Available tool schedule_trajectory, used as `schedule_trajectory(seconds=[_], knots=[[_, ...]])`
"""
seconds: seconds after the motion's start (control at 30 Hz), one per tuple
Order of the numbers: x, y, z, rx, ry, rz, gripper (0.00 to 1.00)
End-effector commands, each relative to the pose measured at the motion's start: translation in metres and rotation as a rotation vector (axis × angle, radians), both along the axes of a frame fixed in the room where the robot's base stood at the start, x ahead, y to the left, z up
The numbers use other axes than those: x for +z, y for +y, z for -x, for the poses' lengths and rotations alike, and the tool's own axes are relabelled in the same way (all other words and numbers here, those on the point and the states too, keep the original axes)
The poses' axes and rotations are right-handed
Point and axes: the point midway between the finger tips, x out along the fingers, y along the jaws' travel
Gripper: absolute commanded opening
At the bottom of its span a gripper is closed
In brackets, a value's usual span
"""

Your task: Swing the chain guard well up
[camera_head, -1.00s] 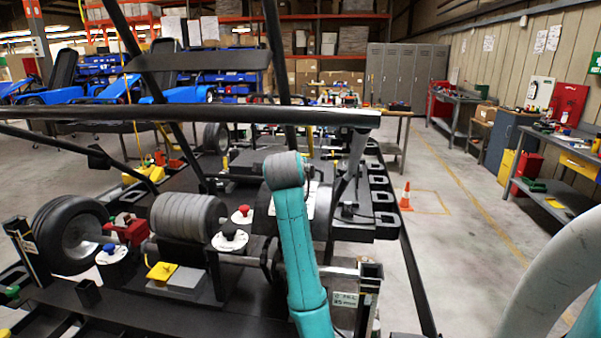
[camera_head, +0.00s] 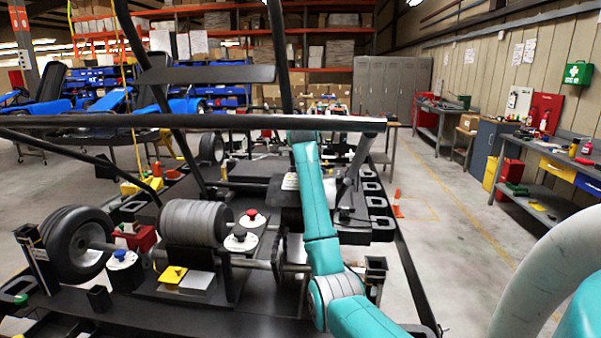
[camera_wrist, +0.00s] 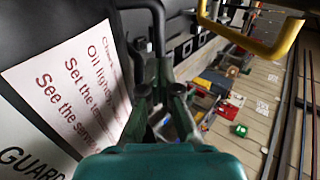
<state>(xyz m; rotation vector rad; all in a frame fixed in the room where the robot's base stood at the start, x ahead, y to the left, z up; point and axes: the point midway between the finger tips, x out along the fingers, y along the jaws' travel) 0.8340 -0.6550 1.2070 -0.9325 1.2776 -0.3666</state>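In the head view my teal arm reaches forward to the kart stand (camera_head: 130,315); the gripper is hidden there. A dark part with a white sheet shows left of the arm, probably the guard.
A long black bar (camera_head: 200,121) crosses above the stand, in front of the arm's far end. A grey ribbed roller (camera_head: 195,222) and a wheel (camera_head: 75,243) are at left. Open floor lies right, with an orange cone (camera_head: 397,203).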

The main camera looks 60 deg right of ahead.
Motion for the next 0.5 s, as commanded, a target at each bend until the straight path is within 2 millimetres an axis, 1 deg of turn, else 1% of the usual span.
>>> schedule_trajectory(seconds=[0.03, 0.17, 0.3, 0.5], knots=[[0.0, -0.008, -0.002, -0.002, 0.012, -0.027, 0.0], [-0.004, -0.025, -0.01, -0.001, 0.031, -0.073, 0.0], [-0.009, -0.041, -0.016, -0.001, 0.033, -0.078, 0.0], [-0.016, -0.061, -0.024, -0.001, 0.033, -0.076, 0.0]])
